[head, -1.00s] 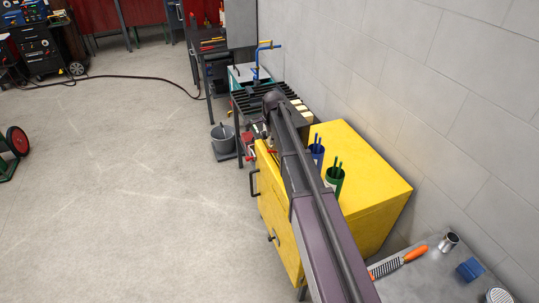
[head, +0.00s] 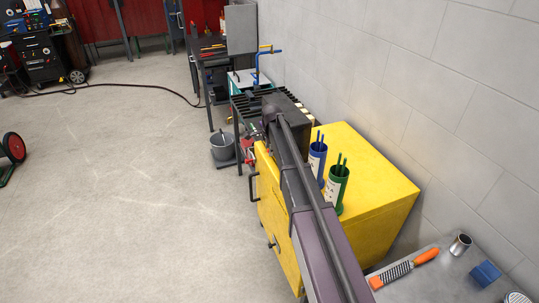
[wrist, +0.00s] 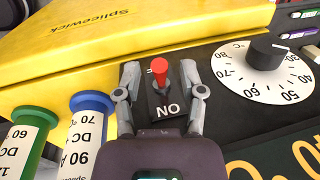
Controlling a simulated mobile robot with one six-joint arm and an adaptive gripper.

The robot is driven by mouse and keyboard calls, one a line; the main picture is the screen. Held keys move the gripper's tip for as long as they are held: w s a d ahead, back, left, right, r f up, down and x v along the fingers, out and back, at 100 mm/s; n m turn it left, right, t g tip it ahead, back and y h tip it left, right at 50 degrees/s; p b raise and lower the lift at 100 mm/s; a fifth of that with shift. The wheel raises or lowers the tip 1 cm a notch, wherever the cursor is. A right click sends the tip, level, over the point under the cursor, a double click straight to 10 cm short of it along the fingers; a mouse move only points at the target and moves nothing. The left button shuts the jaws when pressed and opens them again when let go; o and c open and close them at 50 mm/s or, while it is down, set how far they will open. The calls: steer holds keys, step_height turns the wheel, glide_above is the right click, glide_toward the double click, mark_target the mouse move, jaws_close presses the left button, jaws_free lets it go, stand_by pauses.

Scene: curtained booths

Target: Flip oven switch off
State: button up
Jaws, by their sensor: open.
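The oven switch, a red-tipped lever (wrist: 160,68), stands on a dark panel (wrist: 227,105) in the wrist view. An upside-down "ON" label lies just below its base in the picture, and the red tip points toward the top. My gripper (wrist: 160,80) is open, with one finger on each side of the lever. I cannot tell whether either finger touches it. In the head view my arm stretches over the yellow cabinet (head: 373,190), and the switch cannot be made out there.
A white temperature dial (wrist: 262,72) with a black knob is right of the switch. A blue-rimmed tube (wrist: 85,140) and a green-rimmed tube (wrist: 25,140) stand close on the left. The floor (head: 120,190) left of the cabinet is clear.

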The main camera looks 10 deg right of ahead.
steer(key=shift+w+f+b, duration=0.1)
steer(key=shift+f+b, duration=0.2)
steer(key=shift+f, duration=0.2)
jaws_close()
